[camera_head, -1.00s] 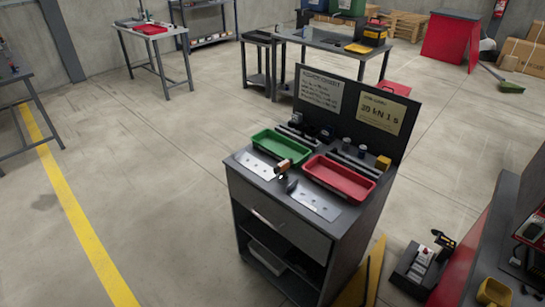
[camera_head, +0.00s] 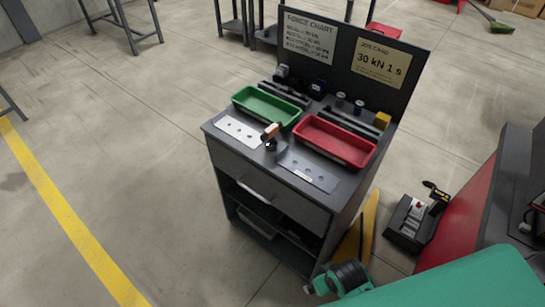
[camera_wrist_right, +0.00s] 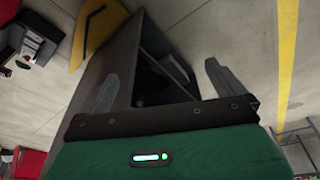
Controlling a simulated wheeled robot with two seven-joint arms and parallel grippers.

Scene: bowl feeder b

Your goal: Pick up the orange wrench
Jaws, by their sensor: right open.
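A small orange-and-dark item (camera_head: 271,132) stands on the front of the workstation top, between a green tray (camera_head: 270,105) and a red tray (camera_head: 335,141). It is too small to tell whether it is the orange wrench, and no other clear wrench shows. My right gripper (camera_wrist_right: 162,68) is open and empty in the right wrist view, its two fingers apart in front of the cabinet's open side. In the head view my teal right arm comes in at the lower right, well below and right of the orange item. My left gripper is out of view.
The grey workstation (camera_head: 270,185) has a drawer and open shelf. Metal plates (camera_head: 238,131) lie on its front edge and a dark chart board (camera_head: 345,58) rises behind. A yellow panel (camera_head: 354,235) leans at its right side.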

